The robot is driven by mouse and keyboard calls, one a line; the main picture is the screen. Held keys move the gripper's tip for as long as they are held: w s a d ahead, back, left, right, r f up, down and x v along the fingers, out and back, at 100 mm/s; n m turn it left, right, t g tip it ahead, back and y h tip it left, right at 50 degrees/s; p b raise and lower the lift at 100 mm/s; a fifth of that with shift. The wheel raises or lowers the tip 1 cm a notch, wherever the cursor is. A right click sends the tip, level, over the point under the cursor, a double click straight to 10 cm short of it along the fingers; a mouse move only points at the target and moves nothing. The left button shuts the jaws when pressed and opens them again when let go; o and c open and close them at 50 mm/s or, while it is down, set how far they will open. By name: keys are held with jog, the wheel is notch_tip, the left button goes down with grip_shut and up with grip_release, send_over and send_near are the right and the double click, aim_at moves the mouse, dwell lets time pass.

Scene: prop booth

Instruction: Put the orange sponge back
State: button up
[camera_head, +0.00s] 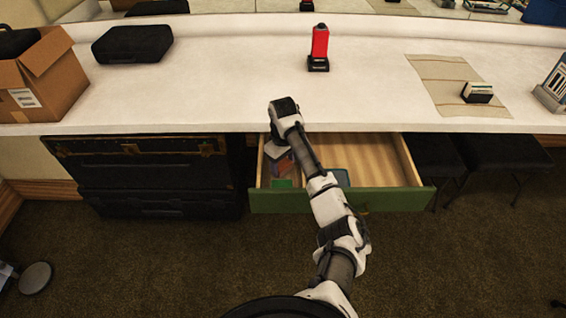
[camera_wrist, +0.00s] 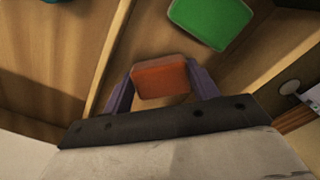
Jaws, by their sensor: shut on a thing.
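The orange sponge (camera_wrist: 160,78) sits between the two fingers of my gripper (camera_wrist: 161,86), which is shut on it. In the head view the orange sponge (camera_head: 284,168) shows small, inside the left part of the open drawer (camera_head: 340,202). My gripper (camera_head: 279,156) reaches down into that drawer, partly hidden by my arm. A green block (camera_wrist: 210,20), sponge-like, lies beside the orange one; it also shows near the drawer's front in the head view (camera_head: 282,184). I cannot tell whether the orange sponge touches the drawer floor.
A wooden divider (camera_wrist: 108,60) splits the drawer. A blue-grey item (camera_head: 343,177) lies in it, partly behind my arm. The white counter (camera_head: 220,90) overhangs the drawer's back. A black trunk (camera_head: 150,175) stands left of the drawer, dark stools (camera_head: 500,150) right.

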aim_at(283, 164)
jog(key=shift+f, duration=0.15)
jog(key=o, duration=0.9)
jog(key=shift+o, duration=0.2)
notch_tip(283, 164, up, 12)
jog(key=shift+p, duration=0.35)
